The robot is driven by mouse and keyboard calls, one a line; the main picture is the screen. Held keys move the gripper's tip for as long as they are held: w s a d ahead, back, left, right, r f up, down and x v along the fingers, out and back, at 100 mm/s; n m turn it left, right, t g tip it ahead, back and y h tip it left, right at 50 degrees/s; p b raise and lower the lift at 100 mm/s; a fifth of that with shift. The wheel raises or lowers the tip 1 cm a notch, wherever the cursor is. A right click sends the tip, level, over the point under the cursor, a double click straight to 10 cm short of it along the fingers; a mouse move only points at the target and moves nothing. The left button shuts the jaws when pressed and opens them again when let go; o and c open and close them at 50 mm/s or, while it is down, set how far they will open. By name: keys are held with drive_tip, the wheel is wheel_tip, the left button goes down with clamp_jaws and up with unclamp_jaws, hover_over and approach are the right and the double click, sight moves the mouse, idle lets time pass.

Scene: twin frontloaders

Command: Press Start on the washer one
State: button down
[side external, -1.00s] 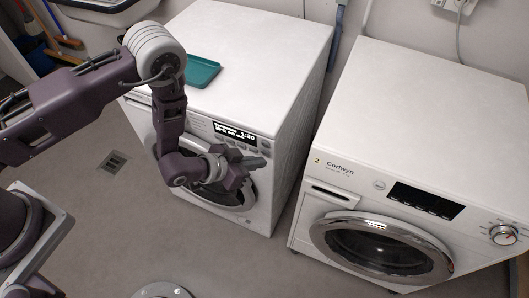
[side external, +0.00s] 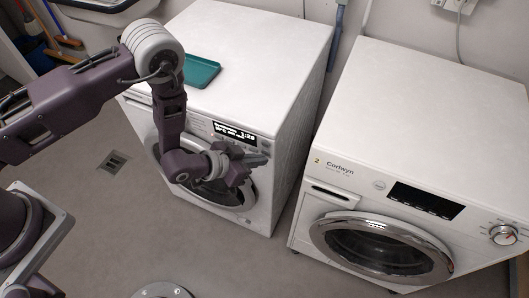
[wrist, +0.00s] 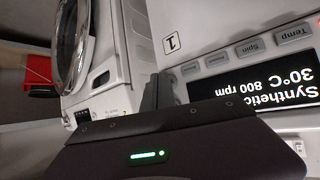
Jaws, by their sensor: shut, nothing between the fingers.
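Washer one (side external: 265,60) is the white machine on the left. Its lit display (side external: 235,132) also shows in the wrist view (wrist: 255,88), reading "Synthetic", "30°C" and "800 rpm". The wrist view shows the label "1" (wrist: 171,43) beside a row of buttons, including Temp (wrist: 295,34) and Spin (wrist: 254,47). My gripper (side external: 264,159) is shut and empty, in front of the panel's right part in the side view. Its fingers (wrist: 160,91) reach close to the panel; I cannot tell whether they touch. The Start button cannot be made out.
A second white washer (side external: 430,90), labelled "2" with a dark display (side external: 425,200), stands to the right across a narrow gap. A teal tray (side external: 202,71) lies on top of washer one. A floor drain (side external: 114,163) is at the left.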

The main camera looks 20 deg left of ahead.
drive_tip(key=s, duration=0.7)
idle(0.4)
drive_tip(key=shift+s, duration=0.45)
